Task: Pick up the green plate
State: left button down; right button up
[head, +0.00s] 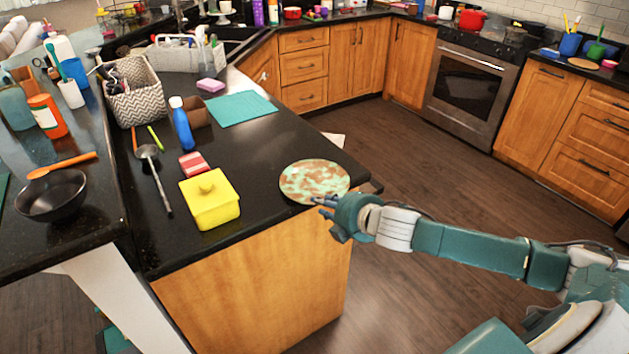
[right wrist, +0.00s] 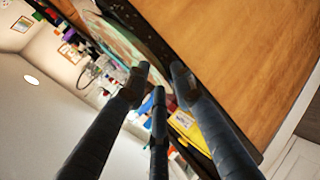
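The green plate (head: 314,181), mottled green and brown, lies flat at the right front corner of the black counter. My right gripper (head: 321,205) is at the plate's near right edge, with its fingers pointing left towards the rim. In the right wrist view its dark fingers (right wrist: 160,78) are spread apart and hold nothing, with the plate (right wrist: 122,46) just beyond the tips. I cannot tell whether a finger touches the rim. My left gripper is not in view.
A yellow lidded box (head: 211,205) stands left of the plate, with a red and white sponge (head: 194,165) behind it. A ladle (head: 152,170), a blue bottle (head: 181,124) and a teal mat (head: 241,108) are farther off. The counter edge runs close to the plate.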

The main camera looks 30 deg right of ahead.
jog(key=shift+w+f, duration=0.3)
jog(key=shift+w, duration=0.05)
jog(key=shift+c, duration=0.5)
grip_shut()
jog(key=shift+r, duration=0.1)
